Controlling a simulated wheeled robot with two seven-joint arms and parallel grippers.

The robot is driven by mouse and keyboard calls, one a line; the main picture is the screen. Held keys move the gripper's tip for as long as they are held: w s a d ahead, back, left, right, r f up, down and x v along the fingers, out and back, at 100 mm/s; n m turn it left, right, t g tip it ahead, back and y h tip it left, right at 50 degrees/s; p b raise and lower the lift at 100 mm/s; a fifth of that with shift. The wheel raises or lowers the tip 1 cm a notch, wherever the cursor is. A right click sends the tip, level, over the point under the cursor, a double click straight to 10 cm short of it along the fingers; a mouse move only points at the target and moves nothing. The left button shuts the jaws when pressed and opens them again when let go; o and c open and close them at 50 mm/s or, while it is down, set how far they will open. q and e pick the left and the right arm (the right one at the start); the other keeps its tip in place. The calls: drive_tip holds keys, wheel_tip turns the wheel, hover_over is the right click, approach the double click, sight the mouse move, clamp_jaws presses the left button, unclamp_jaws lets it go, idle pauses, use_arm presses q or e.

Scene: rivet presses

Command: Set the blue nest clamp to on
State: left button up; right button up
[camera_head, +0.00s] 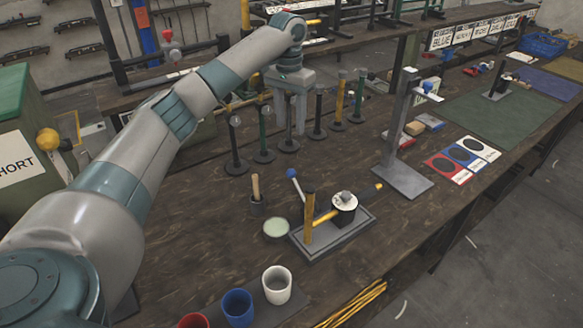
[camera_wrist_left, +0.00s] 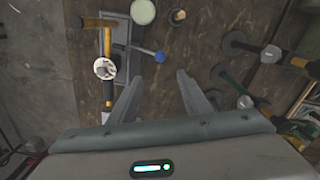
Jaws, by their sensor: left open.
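The blue nest clamp shows as a lever with a blue ball knob (camera_head: 292,173) beside a grey base plate (camera_head: 345,236) on the bench. The lever leans up and to the left in the head view. The blue knob (camera_wrist_left: 160,57) also shows in the left wrist view, just beyond the gap between my fingertips. My left gripper (camera_head: 290,128) points down above the bench, behind the clamp. Its two fingers are apart and empty (camera_wrist_left: 160,76), not touching the knob. My right gripper is not in view.
A yellow post (camera_head: 309,217) and a black part with a white top (camera_head: 344,203) stand on the base plate. Several dark and coloured posts (camera_head: 263,130) stand near my gripper. A tall grey stand (camera_head: 398,120) is at right. Cups (camera_head: 277,285) stand in front.

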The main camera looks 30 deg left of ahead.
sight(291, 170)
use_arm(q)
wheel_tip(291, 170, down, 16)
drive_tip(key=p, duration=0.5)
drive_tip(key=shift+d, duration=0.15)
drive_tip(key=shift+f, duration=0.75)
